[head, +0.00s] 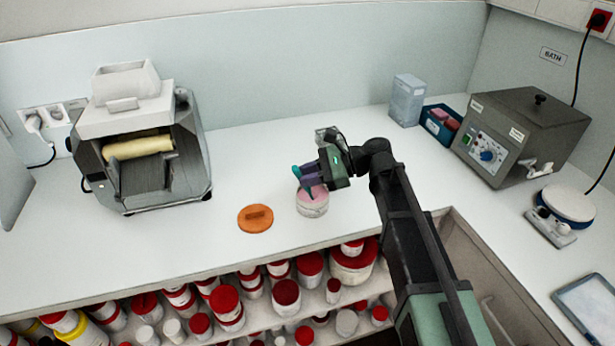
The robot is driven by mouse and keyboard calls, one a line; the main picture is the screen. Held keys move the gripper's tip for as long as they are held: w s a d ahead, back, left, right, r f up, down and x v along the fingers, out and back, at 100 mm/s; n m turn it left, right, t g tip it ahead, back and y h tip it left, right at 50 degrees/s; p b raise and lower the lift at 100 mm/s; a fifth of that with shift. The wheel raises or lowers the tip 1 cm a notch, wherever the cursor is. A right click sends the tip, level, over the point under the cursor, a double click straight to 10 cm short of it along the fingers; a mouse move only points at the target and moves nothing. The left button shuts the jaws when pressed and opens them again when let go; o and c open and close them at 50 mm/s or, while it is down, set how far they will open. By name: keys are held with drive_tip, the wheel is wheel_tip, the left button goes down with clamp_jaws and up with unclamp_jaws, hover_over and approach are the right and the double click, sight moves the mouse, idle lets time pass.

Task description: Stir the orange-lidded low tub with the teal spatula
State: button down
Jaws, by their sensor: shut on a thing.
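The low tub (313,207) stands open on the white counter, with pink contents showing at its top. Its orange lid (255,218) lies flat on the counter just left of the tub. My gripper (317,180) is above the tub, shut on the teal spatula (297,171). The teal part of the spatula shows at the left of the fingers. The spatula's lower end is at the tub's mouth, and I cannot tell how deep it reaches. The gripper and arm hide part of the spatula.
A roller mill (140,140) stands at the left. A clear container (406,100), a blue bin (441,122), a grey bath (521,135) and a round-topped device (566,206) stand at the right. Red-lidded jars (286,293) fill the shelf below.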

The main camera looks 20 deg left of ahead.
wheel_tip(320, 180, up, 7)
drive_tip(key=p, duration=0.7)
drive_tip(key=shift+f, duration=0.15)
idle(0.3)
